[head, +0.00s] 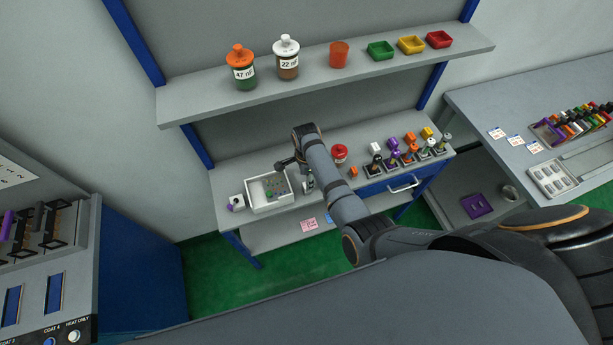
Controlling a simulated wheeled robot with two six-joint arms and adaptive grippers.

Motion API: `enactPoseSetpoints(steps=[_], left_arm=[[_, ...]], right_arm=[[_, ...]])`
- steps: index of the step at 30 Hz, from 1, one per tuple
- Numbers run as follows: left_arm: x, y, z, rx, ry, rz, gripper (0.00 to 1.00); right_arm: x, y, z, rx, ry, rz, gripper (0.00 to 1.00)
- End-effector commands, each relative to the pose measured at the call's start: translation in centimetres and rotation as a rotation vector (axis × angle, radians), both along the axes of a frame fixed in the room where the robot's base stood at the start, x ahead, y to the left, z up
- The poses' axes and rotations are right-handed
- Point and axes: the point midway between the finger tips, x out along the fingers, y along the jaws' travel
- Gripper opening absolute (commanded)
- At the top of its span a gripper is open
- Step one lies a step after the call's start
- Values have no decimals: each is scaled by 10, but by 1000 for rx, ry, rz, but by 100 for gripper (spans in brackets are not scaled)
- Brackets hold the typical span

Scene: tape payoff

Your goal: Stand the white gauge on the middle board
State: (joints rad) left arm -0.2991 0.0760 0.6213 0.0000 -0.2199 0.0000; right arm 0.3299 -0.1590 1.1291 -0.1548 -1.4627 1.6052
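A piece with a white block top (376,148) stands in the row of coloured-topped pieces at the right of the middle board (225,187). It may be the white gauge, but it is too small to be sure. My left gripper is out of view.
The white tray (253,206) holds a green item. A red-topped item (340,152) stands right of my forearm. The upper shelf (200,106) carries two labelled jars, an orange cup and three coloured bins. A side table (500,110) stands at right, dark racks (60,225) at left.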

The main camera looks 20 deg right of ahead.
Motion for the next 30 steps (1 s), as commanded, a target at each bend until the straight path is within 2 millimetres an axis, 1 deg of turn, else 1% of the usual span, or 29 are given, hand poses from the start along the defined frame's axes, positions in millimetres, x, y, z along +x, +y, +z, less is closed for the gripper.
enactPoseSetpoints(steps=[1,3,5,9,13,27,29,30], left_arm=[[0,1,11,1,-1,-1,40],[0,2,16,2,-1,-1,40],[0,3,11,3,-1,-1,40],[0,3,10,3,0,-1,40],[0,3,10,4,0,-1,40],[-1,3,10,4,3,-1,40],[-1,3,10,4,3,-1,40],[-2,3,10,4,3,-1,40]], right_arm=[[1,0,19,0,-3,0,50],[1,0,32,1,-3,0,50],[1,1,37,1,-4,1,50],[1,1,51,1,-2,0,50],[0,0,55,1,0,0,50],[0,0,55,0,-1,2,50],[-4,-4,54,-2,-5,22,50],[-9,-10,53,-6,-12,57,50]])
